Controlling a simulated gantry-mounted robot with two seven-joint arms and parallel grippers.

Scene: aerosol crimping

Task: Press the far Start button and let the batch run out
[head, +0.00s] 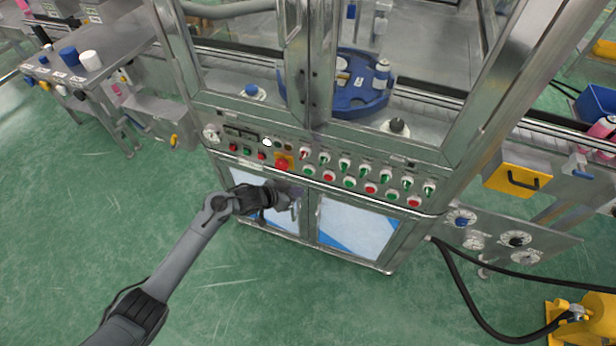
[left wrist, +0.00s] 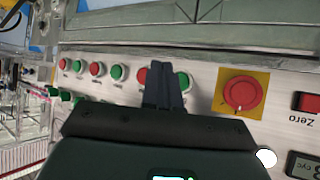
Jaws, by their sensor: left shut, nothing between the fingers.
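The control panel of the steel machine carries a row of green and red push buttons, including a green button (head: 309,170) and a red button (head: 329,176). Their labels are too small to read, so I cannot tell which is the far Start button. My left gripper (head: 290,192) is shut and empty, just in front of the panel and below the emergency stop. In the left wrist view its closed fingers (left wrist: 165,78) overlap a red button (left wrist: 142,78) and a green button (left wrist: 183,81) nearest the emergency stop. I cannot tell whether they touch. My right gripper is out of view.
A red emergency stop on yellow (head: 282,164) sits beside the green button; it is large in the left wrist view (left wrist: 240,93). A row of selector switches (head: 344,165) lies above the buttons. A blue turntable (head: 358,98) stands behind the frame.

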